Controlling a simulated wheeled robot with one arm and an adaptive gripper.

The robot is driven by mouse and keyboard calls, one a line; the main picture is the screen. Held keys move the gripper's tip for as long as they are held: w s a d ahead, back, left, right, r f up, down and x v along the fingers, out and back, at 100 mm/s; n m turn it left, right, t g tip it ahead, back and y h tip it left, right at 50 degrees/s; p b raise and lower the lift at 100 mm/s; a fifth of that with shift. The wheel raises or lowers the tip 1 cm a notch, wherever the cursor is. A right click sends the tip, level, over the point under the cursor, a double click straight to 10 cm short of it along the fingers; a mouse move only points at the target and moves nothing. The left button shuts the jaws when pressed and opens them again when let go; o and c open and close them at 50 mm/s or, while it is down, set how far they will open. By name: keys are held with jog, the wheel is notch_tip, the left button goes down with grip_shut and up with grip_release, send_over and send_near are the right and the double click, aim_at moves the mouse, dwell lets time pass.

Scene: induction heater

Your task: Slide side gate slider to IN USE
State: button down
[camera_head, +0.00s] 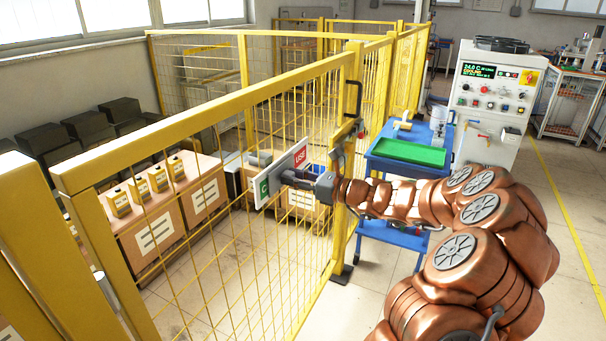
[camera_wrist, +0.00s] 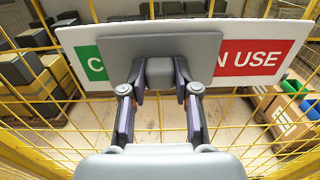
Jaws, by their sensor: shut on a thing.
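The gate sign (camera_head: 300,157) is a white board on the yellow mesh, with a green part at its left and a red part at its right. In the wrist view the sign (camera_wrist: 262,58) reads "C" on green and "N USE" on red. The grey slider plate (camera_wrist: 207,48) covers the middle of the sign and hides the other letters. My gripper (camera_wrist: 160,76) is shut on the slider's grey knob (camera_wrist: 160,70), one finger on each side. In the head view my gripper (camera_head: 293,178) is at the sign, partly hiding the slider.
The yellow mesh gate (camera_head: 225,100) runs beside my arm, with a black handle (camera_head: 352,98) on its post. Boxes (camera_head: 155,235) stand behind the mesh. A blue cart with a green tray (camera_head: 410,153) and a white control cabinet (camera_head: 490,130) stand at the right.

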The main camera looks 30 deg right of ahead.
aim_at(274, 182)
jog(key=shift+s+a+f+b, duration=0.15)
jog(key=shift+s+a, duration=0.25)
jog(key=shift+a, duration=0.2)
jog(key=shift+s+a+r+b, duration=0.1)
jog(key=shift+s+a, duration=0.35)
jog(key=shift+a, duration=0.2)
jog(key=shift+s+a+f+b, duration=0.15)
jog(key=shift+s+a, duration=0.25)
jog(key=shift+a, duration=0.2)
jog(key=shift+r, duration=0.1)
jog(key=c, duration=0.8)
grip_release()
jog(key=shift+a, duration=0.15)
jog(key=shift+c, duration=0.2)
jog(key=shift+r, duration=0.1)
jog(key=shift+s+d, duration=0.5)
jog(key=shift+d, duration=0.05)
jog(key=v, duration=1)
jog(key=shift+s, duration=0.25)
jog(key=shift+d, duration=0.15)
